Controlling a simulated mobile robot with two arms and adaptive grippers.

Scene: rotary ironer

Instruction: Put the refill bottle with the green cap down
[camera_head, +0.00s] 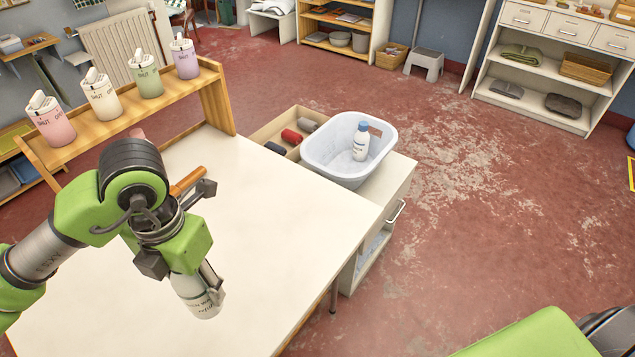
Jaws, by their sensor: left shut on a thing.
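My left gripper (205,283) is shut on a white refill bottle (198,302) with dark lettering. The bottle is close to upright, slightly tilted, over the white table top (270,225). I cannot tell whether its base touches the table. Its cap is hidden behind the gripper, so its colour does not show. A second white bottle with a blue cap (361,141) stands in a white basin (325,151) beyond the table's far right corner. My right gripper is not in view; only part of my right arm shows at the bottom right.
A wooden tray (268,133) with dark and red rolls lies beside the basin. The table's middle and right are clear. An orange-brown cylinder (188,182) shows behind my left gripper.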

